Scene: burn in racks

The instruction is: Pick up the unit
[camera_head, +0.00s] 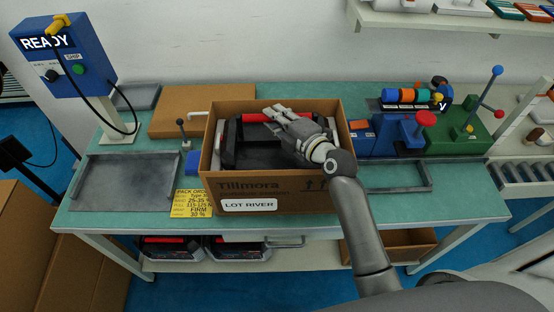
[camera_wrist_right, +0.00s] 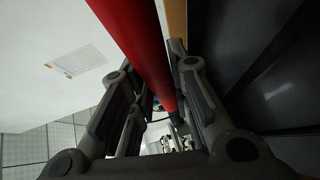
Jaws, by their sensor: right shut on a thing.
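The unit (camera_head: 262,153) is a black device with a red bar handle (camera_head: 256,117) along its far side. It sits inside an open cardboard box (camera_head: 240,192) labelled "Tillmora" and "LOT RIVER" on the green bench. My right gripper (camera_head: 275,115) reaches in over the box from the right and is shut on the red handle. In the right wrist view the red handle (camera_wrist_right: 145,45) runs between the fingers of my right gripper (camera_wrist_right: 155,105), with dark panels of the unit to the right. My left gripper is not in view.
A grey tray (camera_head: 125,188) and a yellow pack order card (camera_head: 190,203) lie left of the box. A blue "READY" tester (camera_head: 65,60) stands at the far left. Blue and green fixtures (camera_head: 458,128) stand to the right. Similar red-handled units (camera_head: 170,247) sit on the lower shelf.

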